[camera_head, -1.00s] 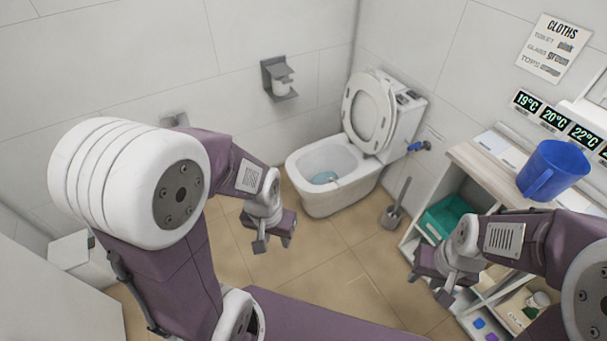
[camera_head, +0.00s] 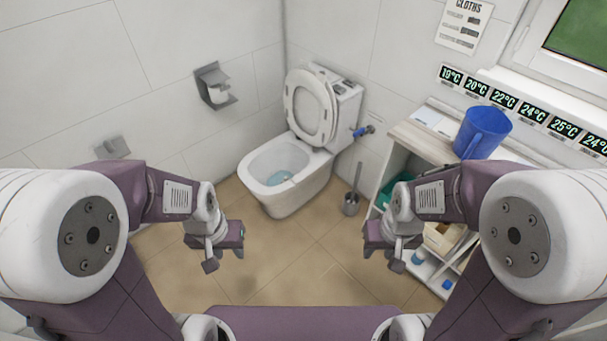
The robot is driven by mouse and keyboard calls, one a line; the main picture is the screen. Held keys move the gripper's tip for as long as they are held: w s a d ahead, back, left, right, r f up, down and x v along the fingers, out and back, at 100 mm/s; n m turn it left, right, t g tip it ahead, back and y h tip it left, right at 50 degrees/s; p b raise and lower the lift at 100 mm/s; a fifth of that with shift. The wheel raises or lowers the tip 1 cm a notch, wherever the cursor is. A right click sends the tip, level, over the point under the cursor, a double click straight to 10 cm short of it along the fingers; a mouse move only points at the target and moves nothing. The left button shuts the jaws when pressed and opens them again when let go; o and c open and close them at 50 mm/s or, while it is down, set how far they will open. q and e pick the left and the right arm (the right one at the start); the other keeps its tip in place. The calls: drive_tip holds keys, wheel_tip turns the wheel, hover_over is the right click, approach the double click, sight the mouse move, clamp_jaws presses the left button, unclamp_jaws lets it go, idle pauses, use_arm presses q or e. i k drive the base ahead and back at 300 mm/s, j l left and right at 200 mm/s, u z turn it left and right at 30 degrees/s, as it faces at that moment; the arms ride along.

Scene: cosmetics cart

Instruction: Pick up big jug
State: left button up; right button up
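The big blue jug (camera_head: 484,131) stands upright on the wooden top of the shelf unit (camera_head: 413,134) at the right, with its handle facing the lower left. My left gripper (camera_head: 225,261) is left of centre over the tiled floor, with its fingers apart and nothing between them. My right gripper (camera_head: 381,260) hangs in front of the shelf unit, lower than the jug and to its left. Its fingers are apart and empty. Neither gripper touches the jug.
A toilet (camera_head: 285,178) with raised lid stands in the back corner, with a toilet brush (camera_head: 351,203) beside it. Open shelves below the jug hold small items. Temperature displays (camera_head: 504,101) line the wall behind the jug. Floor between my grippers is clear.

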sight(483, 129)
drive_tip(key=z, duration=1.35)
